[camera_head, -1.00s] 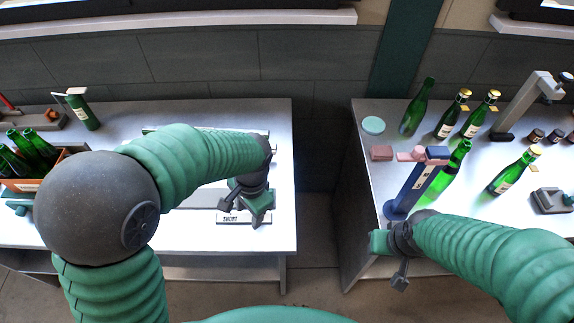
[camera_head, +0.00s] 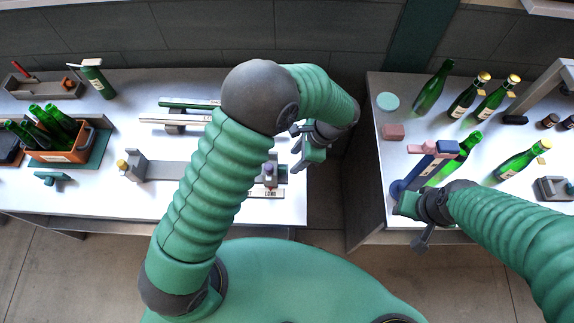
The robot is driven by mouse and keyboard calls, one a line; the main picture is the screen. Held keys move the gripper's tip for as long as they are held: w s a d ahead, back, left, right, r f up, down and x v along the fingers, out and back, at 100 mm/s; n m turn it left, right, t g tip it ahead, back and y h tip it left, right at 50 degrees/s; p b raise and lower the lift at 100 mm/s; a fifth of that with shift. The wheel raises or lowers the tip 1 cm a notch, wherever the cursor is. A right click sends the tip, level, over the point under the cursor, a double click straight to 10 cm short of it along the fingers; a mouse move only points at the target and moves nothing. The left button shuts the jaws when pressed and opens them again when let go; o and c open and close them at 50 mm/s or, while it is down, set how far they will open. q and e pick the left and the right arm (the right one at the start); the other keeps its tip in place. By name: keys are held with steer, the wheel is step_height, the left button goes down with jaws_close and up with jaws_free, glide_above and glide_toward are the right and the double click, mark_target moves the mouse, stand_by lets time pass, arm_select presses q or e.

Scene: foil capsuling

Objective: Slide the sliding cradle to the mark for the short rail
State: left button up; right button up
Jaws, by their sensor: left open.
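A long grey rail bed (camera_head: 170,171) lies on the left bench. A grey upright block with a yellow knob (camera_head: 122,165) stands at its left end. A second grey block with a purplish knob, apparently the sliding cradle (camera_head: 270,172), stands at its right end, just behind a white label plate (camera_head: 270,194) reading "LONG". No "SHORT" mark shows; my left arm covers the middle of the bed. My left gripper (camera_head: 306,152) is open and empty, above and right of the cradle, apart from it. My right gripper (camera_head: 412,212) hangs by the right bench's front edge; its jaw state is unclear.
An orange crate of green bottles (camera_head: 72,152) stands at left. A gap separates the benches. The right bench carries several bottles (camera_head: 432,92) and a blue post tool (camera_head: 418,172).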

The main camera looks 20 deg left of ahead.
mark_target(285, 167)
arm_select(q)
steer(key=x, duration=0.7)
steer(key=shift+w+a+f+p, duration=0.25)
steer(key=shift+w+a+p, duration=0.05)
steer(key=shift+w+p, duration=0.1)
steer(key=shift+s+a+f, duration=0.15)
steer(key=shift+s+f, duration=0.1)
steer(key=shift+w, duration=0.1)
steer(key=shift+c, duration=1.2)
steer(key=shift+d, duration=0.2)
steer(key=c, duration=0.5)
jaws_close()
steer(key=shift+a, duration=0.1)
steer(key=shift+w+a+r, duration=0.1)
